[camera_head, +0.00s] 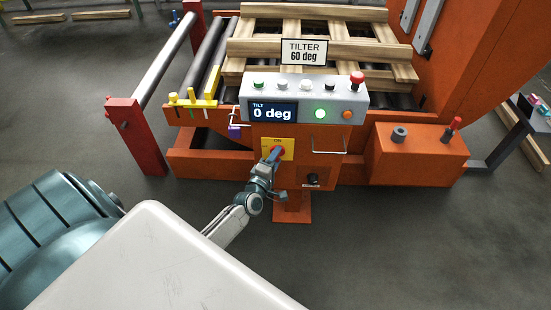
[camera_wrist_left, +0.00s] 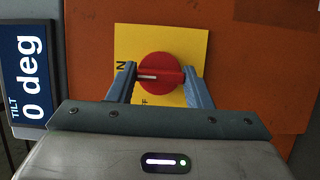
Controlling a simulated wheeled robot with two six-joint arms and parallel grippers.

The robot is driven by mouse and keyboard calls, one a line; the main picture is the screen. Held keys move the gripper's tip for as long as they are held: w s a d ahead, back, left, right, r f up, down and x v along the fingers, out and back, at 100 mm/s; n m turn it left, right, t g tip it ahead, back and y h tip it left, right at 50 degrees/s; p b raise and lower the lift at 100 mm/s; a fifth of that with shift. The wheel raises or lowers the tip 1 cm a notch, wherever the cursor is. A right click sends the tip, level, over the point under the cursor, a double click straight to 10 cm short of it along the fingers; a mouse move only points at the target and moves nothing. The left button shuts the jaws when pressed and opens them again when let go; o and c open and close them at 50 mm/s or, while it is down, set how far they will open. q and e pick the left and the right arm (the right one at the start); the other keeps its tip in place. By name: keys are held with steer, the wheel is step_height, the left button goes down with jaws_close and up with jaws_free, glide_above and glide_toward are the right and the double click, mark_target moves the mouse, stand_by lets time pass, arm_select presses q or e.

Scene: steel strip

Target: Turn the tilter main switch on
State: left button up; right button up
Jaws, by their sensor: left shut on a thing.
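The main switch is a red rotary knob (camera_head: 279,150) on a yellow plate (camera_head: 289,143) on the orange pedestal's front. In the left wrist view, the fingers of my left gripper (camera_wrist_left: 160,88) close on both ends of the red knob's grip bar (camera_wrist_left: 162,74). The bar's white mark points left there, to the plate's ON side. Part of the other lettering is hidden by a finger. My right gripper is out of view.
Above the switch is a grey panel (camera_head: 350,97) with several buttons, a lit green lamp (camera_head: 320,114) and a lit display (camera_head: 272,113) reading 0 deg. A black knob (camera_head: 313,179) is low on the pedestal. An orange box (camera_head: 425,160) stands right. The floor in front is clear.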

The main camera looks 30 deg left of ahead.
arm_select(q)
steer(key=o, duration=1)
steer(key=shift+s+d, duration=0.3)
steer(key=shift+s, duration=1.45)
steer(key=shift+s+d, duration=0.25)
steer(key=shift+s, duration=1.55)
steer(key=shift+s+d, duration=0.3)
steer(key=shift+s, duration=1.45)
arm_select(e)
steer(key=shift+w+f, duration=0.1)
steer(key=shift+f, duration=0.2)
